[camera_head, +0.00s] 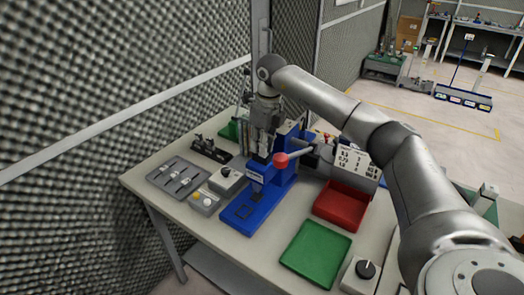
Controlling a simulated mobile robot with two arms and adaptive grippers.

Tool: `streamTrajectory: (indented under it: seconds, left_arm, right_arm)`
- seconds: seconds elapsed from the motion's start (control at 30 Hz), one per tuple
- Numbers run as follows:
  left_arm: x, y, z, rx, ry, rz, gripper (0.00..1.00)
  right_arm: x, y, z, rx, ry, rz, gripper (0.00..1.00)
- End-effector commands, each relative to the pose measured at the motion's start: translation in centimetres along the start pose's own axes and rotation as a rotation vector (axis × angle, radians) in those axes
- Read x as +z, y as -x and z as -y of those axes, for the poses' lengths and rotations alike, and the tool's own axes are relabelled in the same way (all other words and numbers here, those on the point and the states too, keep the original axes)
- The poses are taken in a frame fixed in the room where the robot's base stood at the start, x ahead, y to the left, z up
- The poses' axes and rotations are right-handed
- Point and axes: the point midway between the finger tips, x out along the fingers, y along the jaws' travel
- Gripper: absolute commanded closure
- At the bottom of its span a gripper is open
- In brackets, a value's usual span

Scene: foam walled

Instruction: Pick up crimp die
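My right arm comes in from the right, and my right gripper (261,152) points down over the table at the blue press (258,200). The gripper overlaps the press's upper part, so I cannot tell whether they touch. Its fingertips are small and dark here, and I cannot tell whether they are open or hold anything. I cannot single out the crimp die for sure. Small metal pieces lie in a grey tray (160,180) at the table's left, and a dark rack with small parts (209,150) stands behind it. My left gripper is not in view.
The press has a red-knobbed lever (281,160). A red bin (342,205), a green tray (316,254) and a grey box with a black knob (366,270) are to its right. Foam walls stand close behind and left.

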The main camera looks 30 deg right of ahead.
Motion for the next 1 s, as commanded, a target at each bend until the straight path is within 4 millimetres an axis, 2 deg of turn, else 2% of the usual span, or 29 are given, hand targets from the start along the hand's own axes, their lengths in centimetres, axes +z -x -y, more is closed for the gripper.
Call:
streamTrajectory:
  seconds: [0.03, 0.1, 0.4, 0.57, 0.73, 0.87, 1.0]
  left_arm:
    - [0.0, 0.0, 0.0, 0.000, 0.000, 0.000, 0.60]
    - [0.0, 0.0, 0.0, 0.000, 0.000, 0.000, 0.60]
    - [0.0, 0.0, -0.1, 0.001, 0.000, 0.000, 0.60]
    - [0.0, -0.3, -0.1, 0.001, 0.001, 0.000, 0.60]
    - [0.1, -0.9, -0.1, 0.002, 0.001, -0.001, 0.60]
    - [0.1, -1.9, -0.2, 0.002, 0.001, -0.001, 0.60]
    - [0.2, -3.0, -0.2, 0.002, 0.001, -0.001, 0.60]
  right_arm:
    - [0.0, 0.0, 0.0, 0.000, 0.000, 0.000, 0.93]
    - [0.0, 0.0, 0.0, 0.000, 0.000, 0.000, 1.00]
    - [0.1, 0.1, 0.0, 0.000, 0.000, 0.001, 1.00]
    - [0.2, 1.0, 0.0, 0.000, 0.000, 0.003, 1.00]
    - [0.5, 3.3, -0.1, -0.001, 0.001, 0.005, 1.00]
    - [0.2, 5.5, -2.1, -0.002, 0.005, 0.006, 1.00]
    - [0.0, 8.7, -4.7, -0.002, 0.006, 0.008, 1.00]
